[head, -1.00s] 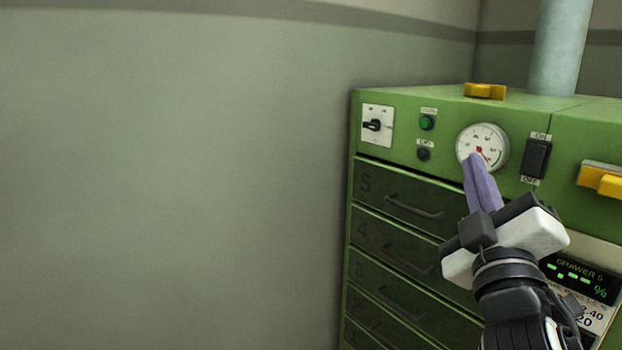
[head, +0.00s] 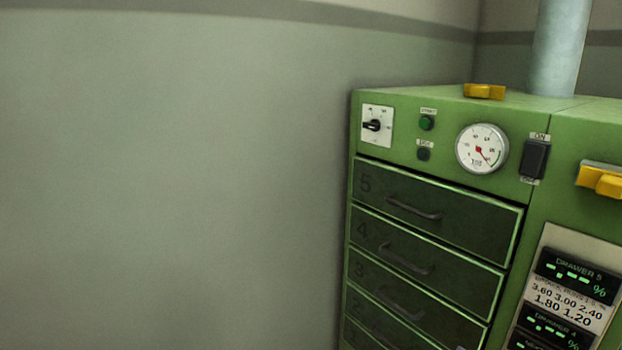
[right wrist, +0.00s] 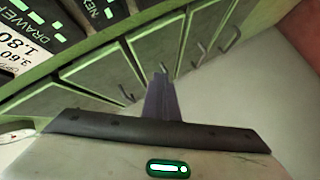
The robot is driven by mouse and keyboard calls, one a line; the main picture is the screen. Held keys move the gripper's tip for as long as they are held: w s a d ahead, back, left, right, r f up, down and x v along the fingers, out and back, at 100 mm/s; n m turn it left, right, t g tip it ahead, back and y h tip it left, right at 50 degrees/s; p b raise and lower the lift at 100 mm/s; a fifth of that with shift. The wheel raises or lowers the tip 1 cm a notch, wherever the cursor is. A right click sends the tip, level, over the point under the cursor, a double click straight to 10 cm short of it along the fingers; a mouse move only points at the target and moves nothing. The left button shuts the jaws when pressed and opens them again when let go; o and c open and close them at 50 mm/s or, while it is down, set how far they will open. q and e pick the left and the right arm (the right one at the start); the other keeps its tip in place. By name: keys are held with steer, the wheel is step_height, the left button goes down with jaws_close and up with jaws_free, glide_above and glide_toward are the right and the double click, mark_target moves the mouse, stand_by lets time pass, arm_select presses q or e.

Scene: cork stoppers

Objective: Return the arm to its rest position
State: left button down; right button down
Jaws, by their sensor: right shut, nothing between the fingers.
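My right gripper (right wrist: 163,72) shows in the right wrist view, with its purple fingers together and nothing between them. It is in front of the drawers of the green cabinet (head: 450,113), and I see no contact with them. In the head view the right gripper is out of the picture, and the cabinet front is unobstructed. My left gripper is in neither view.
The cabinet has several closed drawers with handles, such as the top drawer (head: 440,196). Above them are a rotary switch (head: 374,126), a round gauge (head: 482,149) and a black rocker switch (head: 535,160). Bare wall fills the left.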

steer(key=s+d+f+m+g+y, duration=0.15)
steer(key=s+f+m+g, duration=0.4)
steer(key=s+f, duration=1.8)
steer(key=a+m, duration=0.4)
steer(key=a, duration=0.8)
steer(key=shift+w+a+f+y, duration=0.25)
steer(key=shift+w+y, duration=0.15)
steer(key=shift+y, duration=0.05)
steer(key=shift+g, duration=0.25)
